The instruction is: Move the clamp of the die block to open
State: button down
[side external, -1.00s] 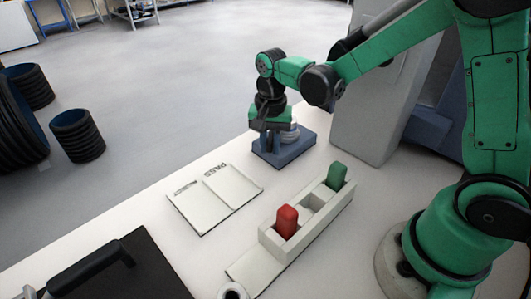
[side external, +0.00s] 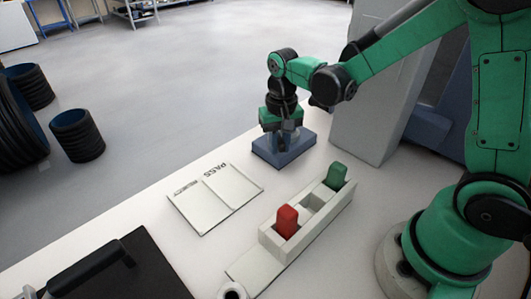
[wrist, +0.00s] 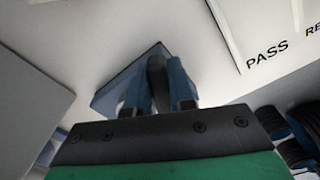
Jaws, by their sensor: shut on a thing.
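The die block (side external: 285,155) is a blue-grey block at the table's far edge; its corner also shows in the wrist view (wrist: 113,92). My gripper (side external: 283,138) is over the top of the block, pointing down. In the wrist view, its fingers (wrist: 158,72) are shut on a dark upright piece, which appears to be the clamp (wrist: 156,66) of the die block. The gripper hides most of the clamp and the block's top in the side view, so its angle cannot be told.
A white rack (side external: 268,235) holds a red piece (side external: 287,221) and a green piece (side external: 336,175). A flat white tray marked PASS (side external: 215,198) lies left of it. A grey housing (side external: 372,115) stands right of the block. A black case (side external: 120,270) lies at front left.

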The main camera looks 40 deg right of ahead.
jog(key=n, duration=0.1)
jog(key=d+n, duration=0.1)
jog(key=shift+s+n, duration=0.2)
jog(key=shift+n, duration=0.1)
jog(key=shift+d+n, duration=0.45)
jog(key=shift+n, duration=0.75)
jog(key=c, duration=0.7)
grip_release()
notch_tip(320, 180, up, 8)
